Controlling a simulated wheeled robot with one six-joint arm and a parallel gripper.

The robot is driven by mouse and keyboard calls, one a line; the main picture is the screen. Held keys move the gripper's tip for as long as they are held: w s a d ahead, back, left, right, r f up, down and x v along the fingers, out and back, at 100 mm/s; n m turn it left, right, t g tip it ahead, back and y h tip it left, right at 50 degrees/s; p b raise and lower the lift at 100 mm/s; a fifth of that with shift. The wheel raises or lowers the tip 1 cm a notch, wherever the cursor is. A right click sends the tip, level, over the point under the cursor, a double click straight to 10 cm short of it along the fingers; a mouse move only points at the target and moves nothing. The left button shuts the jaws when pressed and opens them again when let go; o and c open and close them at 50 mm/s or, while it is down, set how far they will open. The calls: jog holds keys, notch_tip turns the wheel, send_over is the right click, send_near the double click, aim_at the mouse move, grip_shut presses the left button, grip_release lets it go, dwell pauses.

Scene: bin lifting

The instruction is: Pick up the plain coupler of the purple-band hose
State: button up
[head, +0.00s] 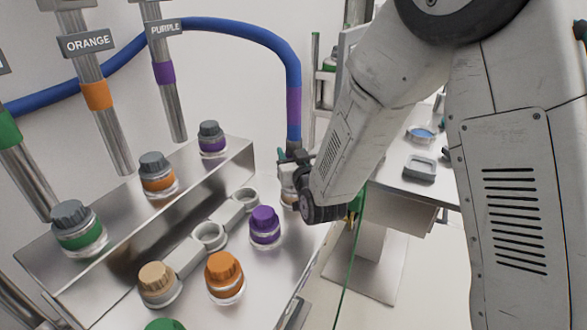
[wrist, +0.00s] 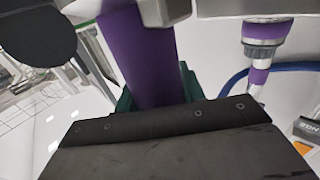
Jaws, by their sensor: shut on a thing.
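The blue hose (head: 240,33) arches from the left and hangs down to my gripper (head: 297,165). Its purple band (head: 294,107) sits just above the gripper, and the band fills the upper middle of the wrist view (wrist: 138,55). My gripper is shut at the hose's lower end, on the coupler, below the band. The coupler is mostly hidden by the jaws and my arm. Dark jaw surfaces cover the bottom of the wrist view. The hose end hangs roughly upright, beside the right edge of the metal stand.
A metal stepped stand (head: 118,215) holds several jars with grey, orange, purple and tan lids. Metal pipes labelled ORANGE (head: 87,42) and PURPLE (head: 167,28) hang above it. A table (head: 395,185) with small trays stands at the right, behind my arm.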

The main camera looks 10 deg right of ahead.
jog(key=shift+r, duration=0.15)
notch_tip(320, 180, up, 10)
jog(key=shift+f, duration=0.1)
dwell(0.5)
